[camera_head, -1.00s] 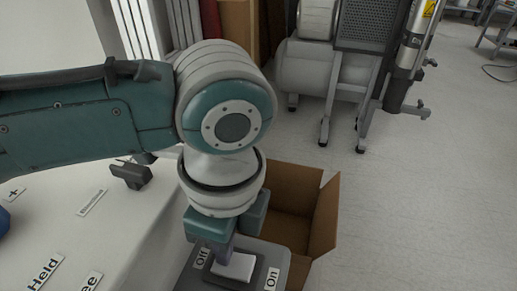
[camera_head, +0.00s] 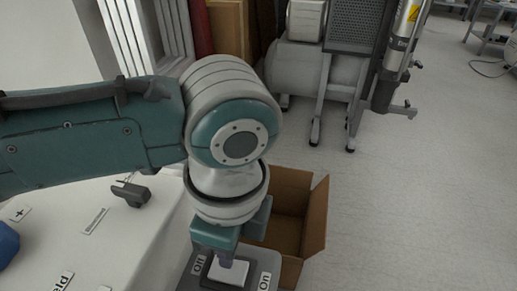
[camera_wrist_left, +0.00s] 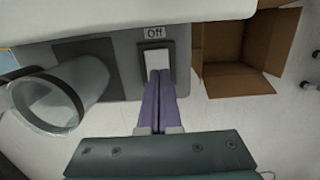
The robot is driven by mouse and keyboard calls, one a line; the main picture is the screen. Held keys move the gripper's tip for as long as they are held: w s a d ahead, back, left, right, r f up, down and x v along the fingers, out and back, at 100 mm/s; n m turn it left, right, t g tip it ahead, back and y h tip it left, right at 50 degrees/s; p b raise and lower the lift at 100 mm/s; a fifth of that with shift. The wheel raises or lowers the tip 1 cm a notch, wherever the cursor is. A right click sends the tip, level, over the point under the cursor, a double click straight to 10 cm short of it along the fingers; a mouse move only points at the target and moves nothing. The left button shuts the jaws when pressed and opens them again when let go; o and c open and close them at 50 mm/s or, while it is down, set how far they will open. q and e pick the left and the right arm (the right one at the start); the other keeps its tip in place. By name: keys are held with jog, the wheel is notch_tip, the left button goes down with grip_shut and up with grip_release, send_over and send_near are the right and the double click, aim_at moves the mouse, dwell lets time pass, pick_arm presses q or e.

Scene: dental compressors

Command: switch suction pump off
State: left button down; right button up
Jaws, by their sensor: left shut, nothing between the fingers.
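The suction pump switch is a white rocker (camera_head: 229,273) in a dark frame on a grey panel. An "Off" label (camera_head: 198,265) is on its left and an "On" label (camera_head: 265,281) on its right. My left gripper (camera_head: 226,259) points down at the rocker, its purple fingers shut and empty. In the left wrist view, the closed fingertips (camera_wrist_left: 158,73) overlap the near part of the rocker (camera_wrist_left: 157,60), with the "Off" label (camera_wrist_left: 154,33) beyond it. I cannot tell whether they touch it. My right gripper is not in view.
An open cardboard box (camera_head: 314,222) stands on the floor beside the panel. A white labelled surface (camera_head: 110,235) with a black handle (camera_head: 131,193) lies left. A compressor (camera_head: 310,72) on metal legs stands behind.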

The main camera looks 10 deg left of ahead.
pick_arm(q)
notch_tip(320, 180, up, 4)
jog(key=p, duration=0.3)
jog(key=shift+a, duration=0.15)
notch_tip(320, 180, up, 8)
jog(key=a+p, duration=0.1)
jog(key=p, duration=0.4)
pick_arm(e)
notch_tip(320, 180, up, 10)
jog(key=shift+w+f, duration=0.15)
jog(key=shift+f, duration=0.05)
